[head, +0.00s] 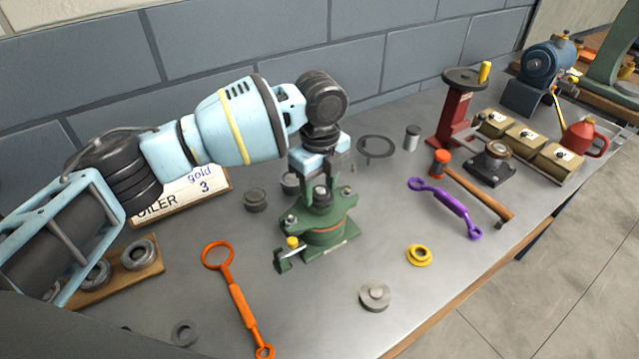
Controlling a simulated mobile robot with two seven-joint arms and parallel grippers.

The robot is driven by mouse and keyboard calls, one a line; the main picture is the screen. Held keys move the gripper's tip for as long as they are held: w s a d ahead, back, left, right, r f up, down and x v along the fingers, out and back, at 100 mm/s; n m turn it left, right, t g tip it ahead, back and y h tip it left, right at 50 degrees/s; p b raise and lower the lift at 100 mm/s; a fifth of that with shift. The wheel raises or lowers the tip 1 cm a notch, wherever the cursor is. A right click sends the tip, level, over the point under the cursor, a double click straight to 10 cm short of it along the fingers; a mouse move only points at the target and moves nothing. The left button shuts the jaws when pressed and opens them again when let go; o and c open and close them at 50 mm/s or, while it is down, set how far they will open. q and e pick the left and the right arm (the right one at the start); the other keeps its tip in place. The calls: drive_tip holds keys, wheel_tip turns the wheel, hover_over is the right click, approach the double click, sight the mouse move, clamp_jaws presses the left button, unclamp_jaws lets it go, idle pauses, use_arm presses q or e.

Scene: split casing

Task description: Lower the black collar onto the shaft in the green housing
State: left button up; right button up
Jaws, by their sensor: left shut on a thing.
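The green housing (322,236) stands on the bench near the middle of the head view, with an orange line around its body. My left gripper (321,186) points down directly above it and is shut on the black collar (321,197). The collar is between the fingertips at the top of the housing. The shaft is hidden behind the collar and fingers. I cannot tell whether the collar is around the shaft or just above it. My right gripper is not in view.
An orange wrench (236,298), a grey flanged disc (375,296), a yellow ring (419,255) and a purple wrench (447,208) lie around the housing. A hammer (480,195) and a red stand (457,115) are to the right. A sign (180,203) stands behind my arm.

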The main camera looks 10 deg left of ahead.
use_arm(q)
drive_tip(key=shift+f, duration=0.2)
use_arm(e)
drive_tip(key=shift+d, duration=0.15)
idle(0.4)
use_arm(q)
drive_tip(key=o, duration=1)
drive_tip(key=shift+o, duration=0.2)
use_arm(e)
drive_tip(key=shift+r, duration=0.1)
use_arm(q)
drive_tip(key=shift+r+p, duration=0.65)
drive_tip(key=shift+r, duration=1.35)
drive_tip(key=shift+r+p, duration=0.3)
drive_tip(key=shift+r, duration=1.1)
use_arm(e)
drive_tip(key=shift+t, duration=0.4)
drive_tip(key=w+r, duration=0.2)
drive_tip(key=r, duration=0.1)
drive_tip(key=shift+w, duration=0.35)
